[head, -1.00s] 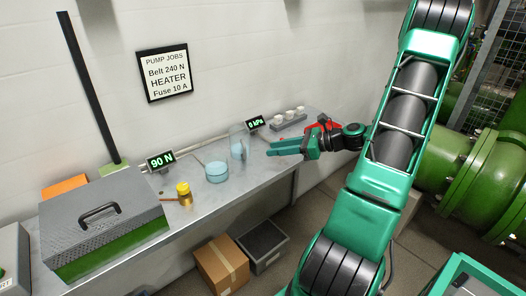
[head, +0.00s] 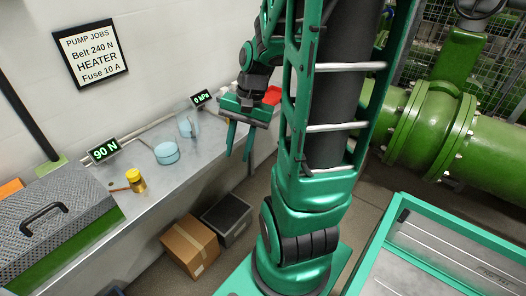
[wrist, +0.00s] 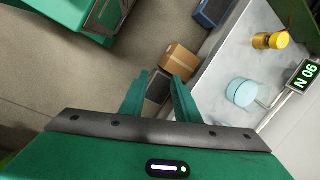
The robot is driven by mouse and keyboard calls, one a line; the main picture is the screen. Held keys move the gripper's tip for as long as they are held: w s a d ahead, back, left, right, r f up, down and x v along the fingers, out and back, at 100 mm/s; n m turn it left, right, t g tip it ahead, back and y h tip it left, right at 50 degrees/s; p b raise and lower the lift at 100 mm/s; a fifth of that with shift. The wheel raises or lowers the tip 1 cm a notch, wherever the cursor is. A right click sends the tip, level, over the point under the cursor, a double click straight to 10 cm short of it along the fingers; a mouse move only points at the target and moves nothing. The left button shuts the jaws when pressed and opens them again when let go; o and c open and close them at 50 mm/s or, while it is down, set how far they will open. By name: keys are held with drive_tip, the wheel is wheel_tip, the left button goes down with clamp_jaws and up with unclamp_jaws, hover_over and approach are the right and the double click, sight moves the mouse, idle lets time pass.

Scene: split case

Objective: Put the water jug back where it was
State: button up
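The clear water jug (head: 187,125), with pale blue water in it, stands upright on the metal bench (head: 205,163) by the "0 kPa" display (head: 201,97). My gripper (head: 240,147) hangs at the bench's right edge, fingers down, apart from the jug. It is open and empty; the wrist view shows a gap between the fingers (wrist: 160,95). The jug is not clear in the wrist view.
A yellow-capped jar (head: 136,181), a "90 N" display (head: 103,150) and a grey case (head: 62,205) are on the bench. A red object (head: 272,95) is partly hidden behind my arm. A cardboard box (head: 190,247) and dark crate (head: 227,218) stand on the floor below.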

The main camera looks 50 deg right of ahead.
drive_tip(key=s+a+r+n+g+h, duration=0.1)
drive_tip(key=s+r+n, duration=0.4)
drive_tip(key=s, duration=0.5)
drive_tip(key=shift+s+r+n+h, duration=0.2)
drive_tip(key=shift+s+n+h, duration=0.2)
drive_tip(key=shift+n+h, duration=0.3)
